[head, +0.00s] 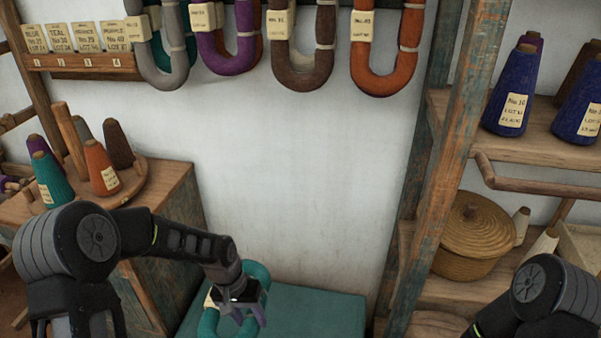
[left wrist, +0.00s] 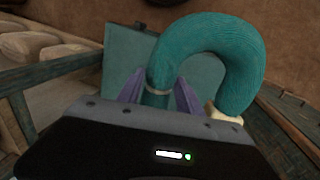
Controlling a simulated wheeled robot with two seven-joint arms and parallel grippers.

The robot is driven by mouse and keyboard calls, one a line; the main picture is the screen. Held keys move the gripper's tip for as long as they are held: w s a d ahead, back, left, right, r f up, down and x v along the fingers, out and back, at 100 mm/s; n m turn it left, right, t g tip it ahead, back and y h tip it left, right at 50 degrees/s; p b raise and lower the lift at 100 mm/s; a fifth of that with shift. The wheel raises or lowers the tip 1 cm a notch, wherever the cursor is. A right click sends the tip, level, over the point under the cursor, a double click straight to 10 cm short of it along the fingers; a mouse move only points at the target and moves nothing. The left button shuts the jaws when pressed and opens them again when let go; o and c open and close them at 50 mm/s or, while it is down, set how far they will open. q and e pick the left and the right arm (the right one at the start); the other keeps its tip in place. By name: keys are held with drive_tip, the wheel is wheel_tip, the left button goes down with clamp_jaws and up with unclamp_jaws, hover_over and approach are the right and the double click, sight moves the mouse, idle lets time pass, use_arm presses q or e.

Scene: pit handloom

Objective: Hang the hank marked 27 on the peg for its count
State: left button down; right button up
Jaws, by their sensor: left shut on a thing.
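A teal hank (head: 257,271) is held in my left gripper (head: 243,310), low in the head view above a teal surface. In the left wrist view the teal hank (left wrist: 215,50) loops up and to the right, with a pale tie band and part of a cream tag; no number is readable there. The purple fingers of my left gripper (left wrist: 160,92) are shut around one leg of it. A row of hanks hangs high on the wall: grey (head: 167,78), purple (head: 230,62), brown (head: 302,80) and orange (head: 385,85), most with cream tags. The pegs are mostly hidden. My right gripper is out of view.
A teal chest top (head: 315,312) lies below the wall. Yarn cones stand on a wooden cabinet (head: 165,180) at left. A worn post (head: 440,170) and shelves with blue cones (head: 512,90) and a lidded basket (head: 470,238) stand at right. The middle wall is clear.

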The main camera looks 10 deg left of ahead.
use_arm(q)
drive_tip(key=shift+w, duration=0.2)
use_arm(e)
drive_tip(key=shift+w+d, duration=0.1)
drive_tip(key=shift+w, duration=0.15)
